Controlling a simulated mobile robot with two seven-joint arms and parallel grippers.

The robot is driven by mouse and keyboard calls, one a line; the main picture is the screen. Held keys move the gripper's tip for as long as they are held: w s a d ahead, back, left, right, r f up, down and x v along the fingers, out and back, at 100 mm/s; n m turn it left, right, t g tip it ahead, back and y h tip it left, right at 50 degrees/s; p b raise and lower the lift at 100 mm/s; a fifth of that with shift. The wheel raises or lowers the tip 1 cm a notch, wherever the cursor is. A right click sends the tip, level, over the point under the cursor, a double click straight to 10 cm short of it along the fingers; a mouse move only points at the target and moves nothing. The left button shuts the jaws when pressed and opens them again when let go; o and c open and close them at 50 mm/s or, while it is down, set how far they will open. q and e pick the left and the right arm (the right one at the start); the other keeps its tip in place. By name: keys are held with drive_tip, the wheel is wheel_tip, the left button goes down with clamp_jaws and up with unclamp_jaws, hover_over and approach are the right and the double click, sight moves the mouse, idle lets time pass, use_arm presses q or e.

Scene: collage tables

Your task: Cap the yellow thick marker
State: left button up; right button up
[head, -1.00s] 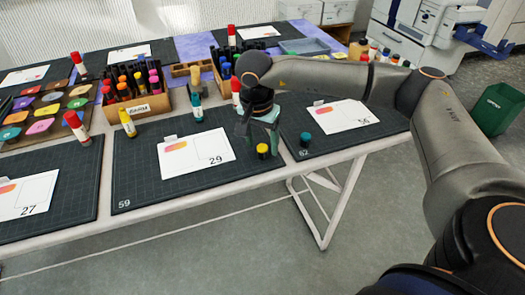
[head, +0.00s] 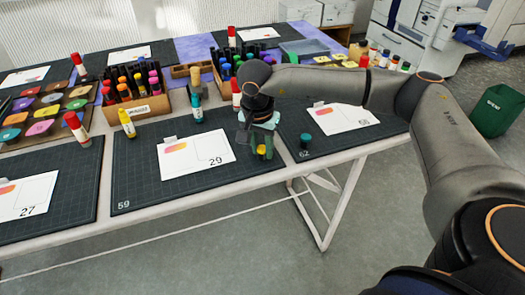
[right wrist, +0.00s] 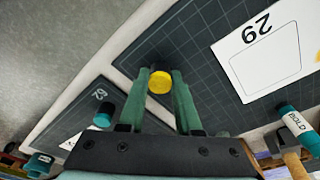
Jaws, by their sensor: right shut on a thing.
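The yellow marker (head: 127,123) stands upright on the dark mat at its far left corner in the head view. A small cap with a yellow top and black side (head: 262,152) is at the right end of the same mat. My right gripper (head: 261,150) points down over it, its fingers shut on the cap. In the right wrist view the cap (right wrist: 160,82) sits between the green fingertips (right wrist: 161,76). I cannot tell whether the cap still touches the mat. My left gripper is not in view.
A teal cap (head: 306,140) lies on the right mat. A teal marker (head: 197,108) and red-topped markers (head: 75,128) stand nearby. A white card numbered 29 (head: 197,154) lies on the middle mat. A wooden box of markers (head: 138,106) stands behind.

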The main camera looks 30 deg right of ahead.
clamp_jaws()
drive_tip(key=shift+r, duration=0.1)
drive_tip(key=shift+r, duration=0.2)
wheel_tip(320, 180, up, 2)
drive_tip(key=shift+r, duration=0.1)
drive_tip(key=s+a+r+p, duration=0.1)
drive_tip(key=s+a+r, duration=0.4)
drive_tip(key=a+r, duration=0.5)
drive_tip(key=a, duration=0.3)
drive_tip(key=shift+p, duration=0.3)
drive_tip(key=shift+r, duration=0.1)
